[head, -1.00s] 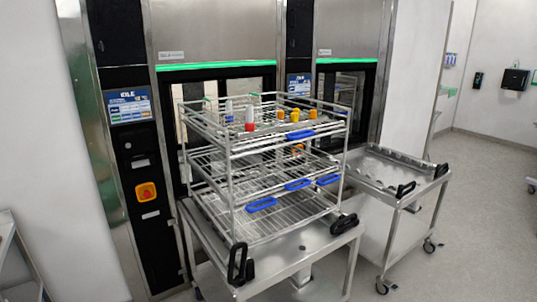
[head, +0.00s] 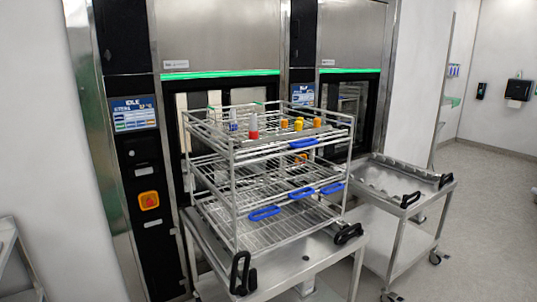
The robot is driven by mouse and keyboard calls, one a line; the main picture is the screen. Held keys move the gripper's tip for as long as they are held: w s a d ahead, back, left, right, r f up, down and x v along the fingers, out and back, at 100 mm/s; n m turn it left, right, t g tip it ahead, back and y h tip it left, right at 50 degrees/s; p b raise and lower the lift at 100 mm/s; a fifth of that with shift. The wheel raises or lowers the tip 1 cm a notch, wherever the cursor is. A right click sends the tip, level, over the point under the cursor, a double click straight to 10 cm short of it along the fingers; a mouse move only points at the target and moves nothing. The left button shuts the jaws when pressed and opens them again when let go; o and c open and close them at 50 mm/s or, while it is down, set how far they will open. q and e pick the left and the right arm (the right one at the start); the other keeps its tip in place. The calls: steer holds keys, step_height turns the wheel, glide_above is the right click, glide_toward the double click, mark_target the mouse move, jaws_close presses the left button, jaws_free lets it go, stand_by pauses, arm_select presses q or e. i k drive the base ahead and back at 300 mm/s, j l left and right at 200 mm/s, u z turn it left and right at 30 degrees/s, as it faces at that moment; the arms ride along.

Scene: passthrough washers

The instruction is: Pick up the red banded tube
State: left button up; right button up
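The red banded tube (head: 254,127) stands upright on the top level of a wire rack (head: 237,158). It has a white or grey upper part and a red band below. A tube with a blue band (head: 233,122) stands to its left. Several orange or yellow pieces (head: 299,124) stand to its right on the same level. Neither of my grippers shows in the head view.
The rack has three levels with blue handles (head: 264,213) and rests on a steel cart (head: 318,245) with black handles. A second cart (head: 407,188) stands at right. Washers with green light strips (head: 220,75) stand behind. Open floor (head: 490,220) lies at right.

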mark_target(253, 133)
steer(key=i+j, duration=0.15)
steer(key=i, duration=0.35)
steer(key=i+j, duration=0.2)
steer(key=i, duration=0.3)
